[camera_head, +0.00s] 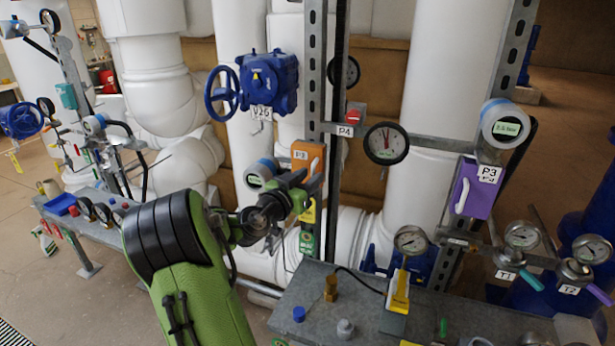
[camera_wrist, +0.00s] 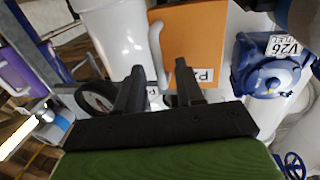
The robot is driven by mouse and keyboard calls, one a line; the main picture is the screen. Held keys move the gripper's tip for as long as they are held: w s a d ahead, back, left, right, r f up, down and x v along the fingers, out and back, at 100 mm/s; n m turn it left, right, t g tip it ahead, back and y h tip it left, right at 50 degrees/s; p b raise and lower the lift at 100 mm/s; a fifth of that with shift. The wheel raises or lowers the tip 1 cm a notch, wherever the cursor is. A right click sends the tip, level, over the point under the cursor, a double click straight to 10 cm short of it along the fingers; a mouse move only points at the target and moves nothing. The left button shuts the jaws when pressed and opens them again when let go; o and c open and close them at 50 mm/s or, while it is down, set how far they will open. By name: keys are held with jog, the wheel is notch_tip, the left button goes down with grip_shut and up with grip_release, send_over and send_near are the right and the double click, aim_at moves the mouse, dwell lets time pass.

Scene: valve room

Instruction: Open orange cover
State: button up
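The orange cover (camera_head: 307,155) is a boxy panel on the metal post in the middle of the head view, left of the round gauge. Its lower part is partly hidden by my gripper (camera_head: 308,186). In the wrist view the orange cover (camera_wrist: 198,42) fills the top middle, with a white label and a white bar handle (camera_wrist: 156,48) along its left edge. The cover looks closed. My gripper (camera_wrist: 158,75) is open in the wrist view. Its two dark fingers point at the cover, one on each side of the handle's lower end. I cannot tell whether they touch it.
A purple cover (camera_head: 474,188) with a white handle is on the right post. A round gauge (camera_head: 386,144) sits right of the orange cover. A blue valve (camera_head: 268,82) is above it. A grey bench (camera_head: 290,328) with small fittings stands below.

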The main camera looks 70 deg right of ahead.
grip_shut()
dwell(1.4)
